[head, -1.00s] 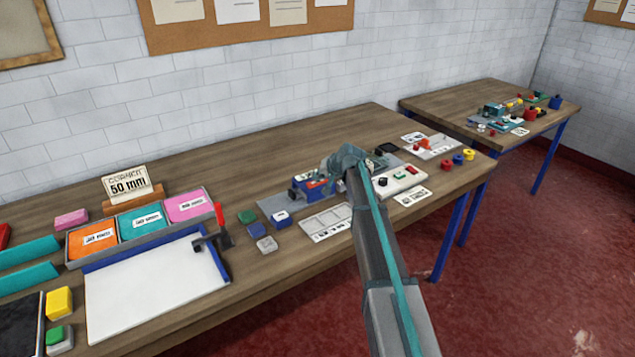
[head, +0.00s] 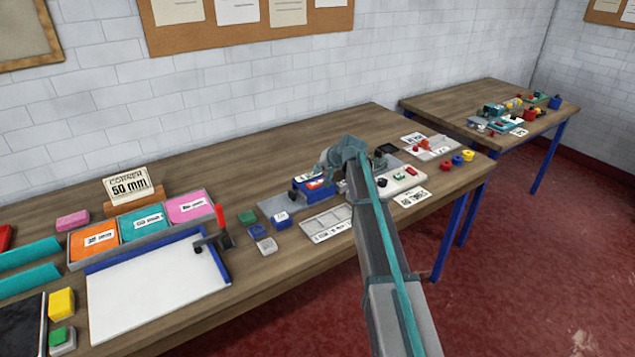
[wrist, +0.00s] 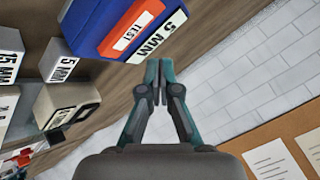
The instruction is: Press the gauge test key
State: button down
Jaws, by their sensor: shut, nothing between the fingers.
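The blue gauge (head: 313,187) stands on a grey plate at the middle of the near table. In the wrist view the gauge (wrist: 88,22) is at the upper left, with a red key (wrist: 125,22) marked TEST and a white "5 MM" label on it. My gripper (wrist: 152,82) is shut and empty. Its fingertips show just below and right of the "5 MM" label, apart from the red key in the picture. In the head view my gripper (head: 330,164) is over the gauge area; its fingertips cannot be made out there.
Grey blocks labelled "5 MM" (wrist: 60,62) and "15 MM" (wrist: 10,55) show at the wrist view's left. A white box with buttons (head: 398,182) stands to the right.

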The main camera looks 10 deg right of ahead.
jog(key=shift+r+p, duration=0.3)
jog(key=shift+r, duration=1)
